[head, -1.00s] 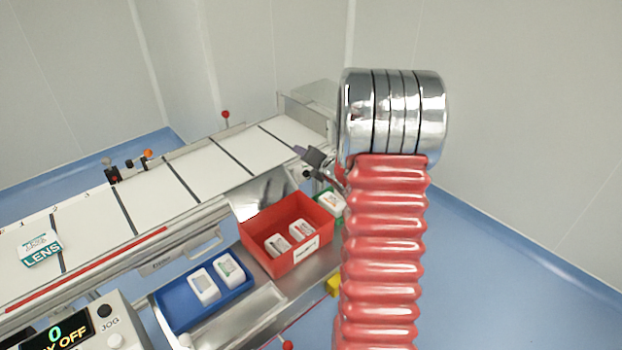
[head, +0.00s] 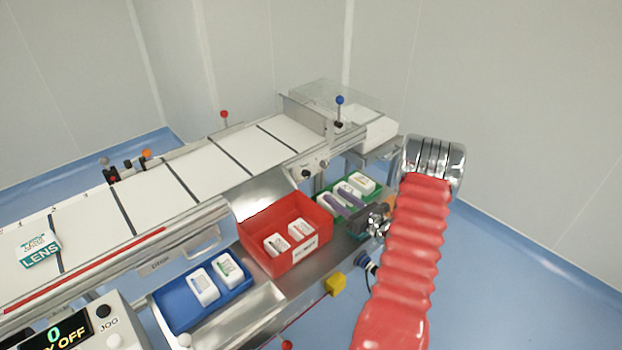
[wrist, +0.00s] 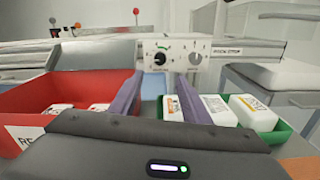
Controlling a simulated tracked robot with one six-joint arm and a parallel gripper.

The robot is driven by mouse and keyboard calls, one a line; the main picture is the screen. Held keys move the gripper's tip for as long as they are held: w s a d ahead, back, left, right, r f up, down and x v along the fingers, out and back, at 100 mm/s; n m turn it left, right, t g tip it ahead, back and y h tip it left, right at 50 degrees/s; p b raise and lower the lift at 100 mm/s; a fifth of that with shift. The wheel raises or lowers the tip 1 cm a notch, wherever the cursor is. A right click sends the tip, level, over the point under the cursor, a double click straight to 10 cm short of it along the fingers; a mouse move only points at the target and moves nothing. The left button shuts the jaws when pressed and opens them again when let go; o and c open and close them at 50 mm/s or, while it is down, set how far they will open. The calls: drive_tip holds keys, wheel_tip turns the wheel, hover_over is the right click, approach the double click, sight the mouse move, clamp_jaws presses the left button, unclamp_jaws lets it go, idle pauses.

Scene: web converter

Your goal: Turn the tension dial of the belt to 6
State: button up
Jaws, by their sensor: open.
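A control plate on the belt's near side carries a black knob with a coloured arc (wrist: 160,57) and a grey knob (wrist: 196,58). In the head view they are the dark knob (head: 306,173) and the paler knob (head: 323,163). Their lettering is too small to read, so I cannot tell the setting. My gripper (wrist: 158,80) is open and empty, its two purple fingers pointing at the plate and apart from it. In the head view my gripper (head: 337,195) is over the green tray, short of the knobs. The belt (head: 190,175) is white with dark crossbars.
A red bin (head: 275,262) lies left of my gripper and a green tray (wrist: 283,131) lies under and right of it, both holding white packs. A blue tray (head: 175,315), a yellow block (head: 335,285) and a blue-topped lever (head: 339,101) stand nearby.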

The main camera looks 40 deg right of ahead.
sight(309, 176)
drive_tip(key=shift+w, duration=0.15)
drive_tip(key=w, duration=1.3)
drive_tip(key=shift+w+a, duration=0.2)
drive_tip(key=shift+w, duration=0.1)
drive_tip(key=shift+d, duration=0.1)
drive_tip(key=c, duration=1)
